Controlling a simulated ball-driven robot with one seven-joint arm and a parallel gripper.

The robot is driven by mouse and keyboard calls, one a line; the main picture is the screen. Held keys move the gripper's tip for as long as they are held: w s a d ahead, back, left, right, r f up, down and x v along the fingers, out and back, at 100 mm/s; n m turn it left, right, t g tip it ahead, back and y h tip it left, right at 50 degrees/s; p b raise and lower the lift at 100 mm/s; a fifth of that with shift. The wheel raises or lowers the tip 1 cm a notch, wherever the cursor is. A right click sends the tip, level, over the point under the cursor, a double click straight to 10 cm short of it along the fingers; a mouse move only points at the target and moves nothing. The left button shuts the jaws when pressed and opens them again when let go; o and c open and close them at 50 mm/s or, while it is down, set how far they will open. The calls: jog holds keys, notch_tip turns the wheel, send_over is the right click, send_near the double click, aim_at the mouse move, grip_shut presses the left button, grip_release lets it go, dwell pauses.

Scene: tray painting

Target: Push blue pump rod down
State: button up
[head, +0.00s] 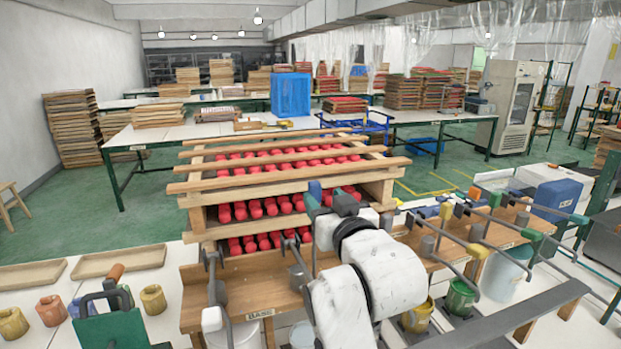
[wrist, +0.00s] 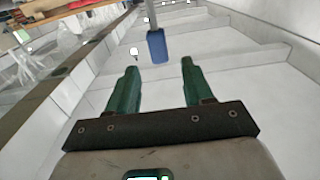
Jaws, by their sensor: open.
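The blue pump rod end (wrist: 156,46) shows in the wrist view as a blue grip on a thin grey rod. It lies just beyond the gap between my fingertips, near the middle, and appears apart from them. My gripper (wrist: 158,68) has two green fingers spread wide with nothing between them. In the head view my gripper (head: 330,204) is over the wooden bench, in front of the rack of red pieces. A small blue grip (head: 315,190) shows right beside its fingers there. My white arm hides the lower part of that pump.
A wooden rack (head: 290,185) with rows of red pieces stands behind my gripper. Several other pumps with coloured grips line the bench to the right, including a green one (head: 530,234). A green paint pot (head: 460,298) stands below. Wooden trays (head: 120,262) lie left.

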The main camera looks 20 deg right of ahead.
aim_at(312, 184)
jog(key=w+p, duration=0.2)
jog(key=w, duration=0.6)
jog(key=shift+w, duration=0.35)
jog(key=shift+c, duration=0.5)
jog(key=shift+f, duration=0.1)
grip_shut()
